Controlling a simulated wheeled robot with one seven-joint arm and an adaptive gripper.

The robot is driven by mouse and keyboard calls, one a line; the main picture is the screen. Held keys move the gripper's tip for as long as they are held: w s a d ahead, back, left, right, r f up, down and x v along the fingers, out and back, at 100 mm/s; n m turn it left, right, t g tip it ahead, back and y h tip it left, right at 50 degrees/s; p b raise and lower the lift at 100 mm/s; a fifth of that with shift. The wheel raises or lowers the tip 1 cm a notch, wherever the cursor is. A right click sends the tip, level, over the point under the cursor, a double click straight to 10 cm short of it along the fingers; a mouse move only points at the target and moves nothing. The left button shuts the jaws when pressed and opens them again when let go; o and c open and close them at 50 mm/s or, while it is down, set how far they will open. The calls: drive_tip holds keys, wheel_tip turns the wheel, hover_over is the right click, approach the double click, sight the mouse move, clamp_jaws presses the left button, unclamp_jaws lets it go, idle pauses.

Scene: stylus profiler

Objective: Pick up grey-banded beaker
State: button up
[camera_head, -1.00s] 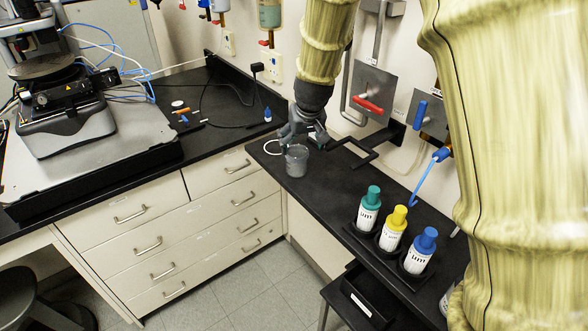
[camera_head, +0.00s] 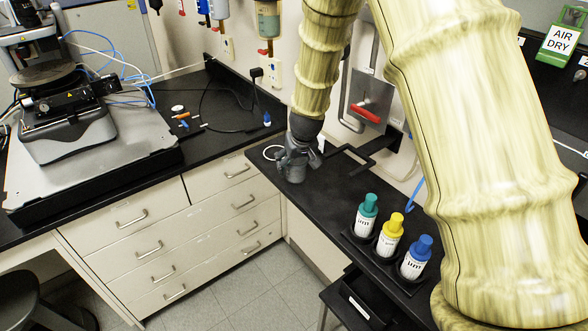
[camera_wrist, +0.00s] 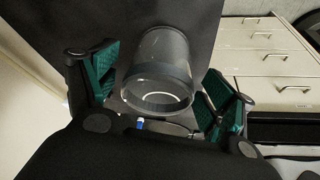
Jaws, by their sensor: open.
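The grey-banded beaker (camera_head: 295,173) stands upright on the black counter, near its left end, in the head view. It is clear with a grey band, and its upper part is partly hidden by my gripper (camera_head: 297,158). In the wrist view the beaker (camera_wrist: 158,75) lies between the two green-padded fingers of my gripper (camera_wrist: 160,88). The fingers are spread wide, with a gap showing on each side of the beaker. My gripper is open and holds nothing.
Green-, yellow- and blue-capped bottles (camera_head: 390,237) stand in a black holder along the counter's front edge. A black frame-like fixture (camera_head: 362,155) lies behind the beaker. The profiler (camera_head: 68,125) is on the left bench. Bare counter (camera_head: 325,195) lies between beaker and bottles.

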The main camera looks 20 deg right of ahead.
drive_tip(key=shift+x, duration=1.05)
drive_tip(key=c, duration=1.1)
drive_tip(key=shift+c, duration=0.2)
wheel_tip(320, 180, up, 10)
drive_tip(key=b, duration=0.3)
